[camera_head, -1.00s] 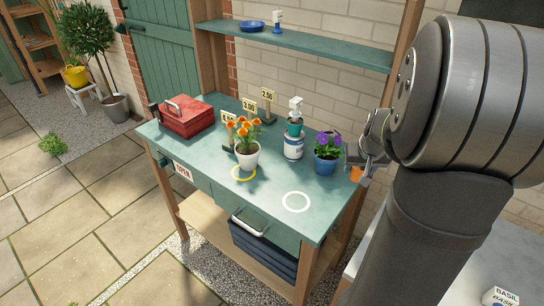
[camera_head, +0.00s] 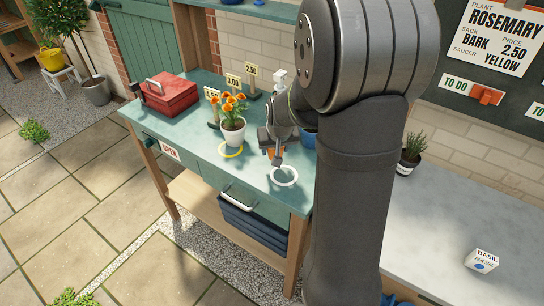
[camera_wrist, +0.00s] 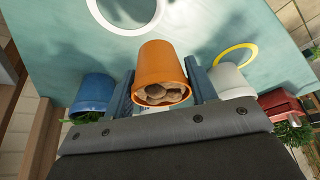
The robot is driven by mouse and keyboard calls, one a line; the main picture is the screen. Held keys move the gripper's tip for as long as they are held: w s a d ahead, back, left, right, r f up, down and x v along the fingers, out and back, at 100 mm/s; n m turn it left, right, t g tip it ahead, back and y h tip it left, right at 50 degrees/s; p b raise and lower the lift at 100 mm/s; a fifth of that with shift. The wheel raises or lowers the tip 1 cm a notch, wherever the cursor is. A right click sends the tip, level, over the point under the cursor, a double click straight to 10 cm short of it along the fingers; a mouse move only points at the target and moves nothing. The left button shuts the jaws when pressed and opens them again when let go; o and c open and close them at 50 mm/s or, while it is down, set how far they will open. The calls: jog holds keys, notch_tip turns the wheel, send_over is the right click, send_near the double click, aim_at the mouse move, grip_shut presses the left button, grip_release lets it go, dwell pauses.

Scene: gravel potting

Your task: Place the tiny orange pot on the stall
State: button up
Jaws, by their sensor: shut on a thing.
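My gripper (camera_head: 276,146) is shut on the tiny orange pot (camera_head: 271,153), over the stall's green top (camera_head: 190,119). In the wrist view the orange pot (camera_wrist: 160,68) sits between the two fingers, with brown rounded lumps in its mouth. The white ring (camera_head: 284,185) on the stall lies just in front of the pot in the head view. The white ring (camera_wrist: 97,14) shows beyond the pot in the wrist view. The pot appears held above the top; the exact gap cannot be told.
A white pot with orange flowers (camera_head: 233,134) stands at the yellow ring (camera_head: 231,156), left of my gripper. A blue pot (camera_wrist: 91,94) stands close by, mostly hidden by my arm in the head view. A red toolbox (camera_head: 171,95) and price signs (camera_head: 233,81) stand behind.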

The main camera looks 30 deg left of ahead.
aim_at(274, 149)
jog(key=shift+s+a+f, duration=0.1)
jog(key=shift+a+f, duration=0.25)
jog(key=shift+a, duration=0.15)
jog(key=shift+f, duration=1.9)
jog(key=shift+f, duration=0.15)
jog(key=o, duration=1)
jog(key=shift+d+r, duration=0.1)
jog(key=shift+r, duration=0.45)
jog(key=v, duration=1.1)
jog(key=shift+s+d, duration=0.1)
